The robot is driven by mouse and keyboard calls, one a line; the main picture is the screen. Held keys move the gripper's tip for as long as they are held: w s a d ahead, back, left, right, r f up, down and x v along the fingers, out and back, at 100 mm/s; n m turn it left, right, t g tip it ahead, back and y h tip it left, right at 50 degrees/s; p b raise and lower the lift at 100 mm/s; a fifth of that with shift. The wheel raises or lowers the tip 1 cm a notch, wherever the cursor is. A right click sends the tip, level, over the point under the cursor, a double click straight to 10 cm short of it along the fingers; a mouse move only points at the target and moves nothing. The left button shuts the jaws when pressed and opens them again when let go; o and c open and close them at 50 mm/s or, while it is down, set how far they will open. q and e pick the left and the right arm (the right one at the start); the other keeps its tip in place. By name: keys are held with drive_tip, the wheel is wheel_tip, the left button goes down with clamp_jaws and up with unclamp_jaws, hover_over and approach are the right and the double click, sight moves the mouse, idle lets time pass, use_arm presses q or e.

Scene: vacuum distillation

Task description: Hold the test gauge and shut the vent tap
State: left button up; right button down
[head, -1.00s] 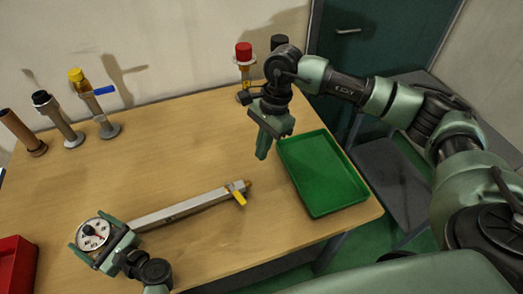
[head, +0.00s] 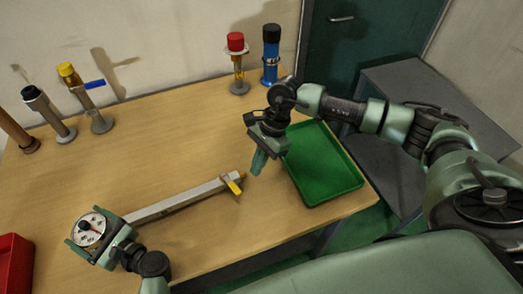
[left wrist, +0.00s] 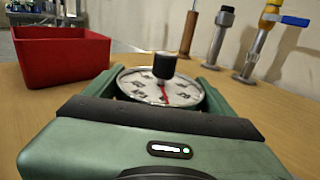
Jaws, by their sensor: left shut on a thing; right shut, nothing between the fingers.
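The test gauge (head: 90,229), a round white dial, is between the fingers of my left gripper (head: 93,239) at the table's front left. In the left wrist view the gauge (left wrist: 183,94) shows a red needle and a black knob above the dial. A grey bar (head: 175,202) lies to the right of the gauge. At the bar's far right end is a tap with a yellow lever (head: 234,185), apparently the vent tap; the lever sits across the bar. My right gripper (head: 257,170) is shut and empty, pointing down just above and right of the lever, apparently apart from it.
A green tray (head: 346,185) lies at the table's right. A red-capped post (head: 236,62) and blue cylinder (head: 270,60) stand at the back. A blue-levered post (head: 92,105) and others stand back left. A red bin (left wrist: 63,58) is at the left.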

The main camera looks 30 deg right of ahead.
sight(231, 184)
drive_tip(key=a, duration=0.1)
drive_tip(key=a+f, duration=0.1)
drive_tip(key=a, duration=0.1)
drive_tip(key=shift+s+a+f, duration=0.15)
drive_tip(key=shift+s+f, duration=0.05)
drive_tip(key=shift+s, duration=0.15)
drive_tip(key=shift+s+a, duration=0.15)
drive_tip(key=shift+a, duration=0.45)
drive_tip(key=shift+s+a, duration=0.5)
drive_tip(key=shift+a, duration=0.15)
drive_tip(key=shift+w+d, duration=0.15)
